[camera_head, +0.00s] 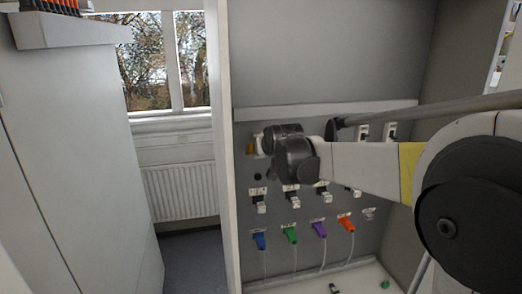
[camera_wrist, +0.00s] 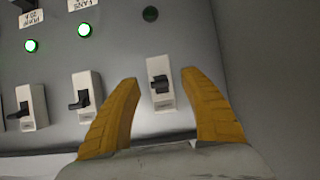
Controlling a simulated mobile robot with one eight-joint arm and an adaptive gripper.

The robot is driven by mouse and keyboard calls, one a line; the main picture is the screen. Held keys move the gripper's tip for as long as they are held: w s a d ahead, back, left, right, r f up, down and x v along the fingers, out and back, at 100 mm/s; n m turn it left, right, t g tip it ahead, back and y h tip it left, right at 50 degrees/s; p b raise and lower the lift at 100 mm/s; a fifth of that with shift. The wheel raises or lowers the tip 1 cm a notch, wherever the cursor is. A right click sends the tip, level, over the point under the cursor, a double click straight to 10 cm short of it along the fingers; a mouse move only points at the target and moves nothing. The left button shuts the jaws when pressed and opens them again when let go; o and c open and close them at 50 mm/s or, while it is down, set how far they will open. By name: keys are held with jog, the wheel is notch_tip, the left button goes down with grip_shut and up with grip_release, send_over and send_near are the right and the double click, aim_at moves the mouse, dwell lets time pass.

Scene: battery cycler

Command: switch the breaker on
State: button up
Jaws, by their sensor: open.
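My gripper (camera_wrist: 157,78) is open, with one orange finger on each side of this breaker. I see a gap on both sides, and cannot tell how far the fingertips are from the panel. In the head view my wrist and arm cover this part of the panel, so I cannot pick out the breaker there.
In the head view, coloured plugs such as the purple one (camera_head: 319,229) with hanging leads sit lower on the panel.

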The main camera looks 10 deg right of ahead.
jog(key=v, duration=1.1)
jog(key=shift+s, duration=0.2)
jog(key=shift+r, duration=0.1)
notch_tip(320, 180, down, 6)
jog(key=t+b, duration=0.6)
jog(key=b, duration=0.3)
jog(key=w+p, duration=0.1)
jog(key=w, duration=0.9)
jog(key=shift+w+p, duration=0.15)
jog(key=shift+p, duration=0.2)
jog(key=shift+r, duration=0.1)
jog(key=shift+c, duration=0.6)
